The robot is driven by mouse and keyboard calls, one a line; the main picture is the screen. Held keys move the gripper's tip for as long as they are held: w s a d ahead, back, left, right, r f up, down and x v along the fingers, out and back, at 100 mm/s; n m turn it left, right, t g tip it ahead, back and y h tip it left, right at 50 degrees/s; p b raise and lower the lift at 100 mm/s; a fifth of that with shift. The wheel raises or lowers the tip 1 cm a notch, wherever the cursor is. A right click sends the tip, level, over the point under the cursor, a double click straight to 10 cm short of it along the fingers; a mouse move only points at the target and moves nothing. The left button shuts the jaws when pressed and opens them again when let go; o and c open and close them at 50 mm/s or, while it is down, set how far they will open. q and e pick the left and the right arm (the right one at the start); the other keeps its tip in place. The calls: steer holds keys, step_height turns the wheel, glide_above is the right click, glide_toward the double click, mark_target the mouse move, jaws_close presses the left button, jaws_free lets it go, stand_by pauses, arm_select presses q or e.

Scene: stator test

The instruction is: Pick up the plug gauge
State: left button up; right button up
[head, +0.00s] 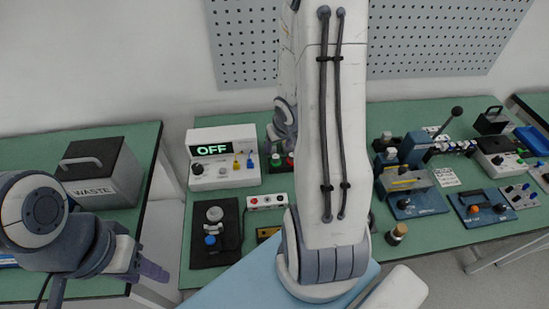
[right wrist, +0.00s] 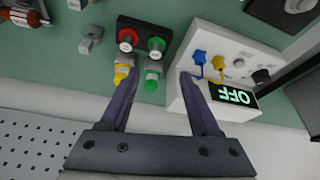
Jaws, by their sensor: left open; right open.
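I cannot tell for certain which thing is the plug gauge. In the head view my right arm hides part of the table. My left gripper (head: 150,270) is open and empty at the left.
A white box reading OFF (head: 225,172) stands behind a black plate with round parts (head: 228,250). A grey WASTE bin (head: 112,180) stands on the left table. Blue fixtures (head: 482,207) and a lever device (head: 415,150) crowd the right. A pegboard (head: 430,40) is on the wall.

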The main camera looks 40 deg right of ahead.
steer(key=b, duration=0.3)
glide_above(276, 157)
steer(key=s+a, duration=0.1)
steer(key=s, duration=0.1)
step_height(276, 157, down, 5)
steer(key=shift+x, duration=2.55)
steer(key=shift+d, duration=0.15)
jaws_close()
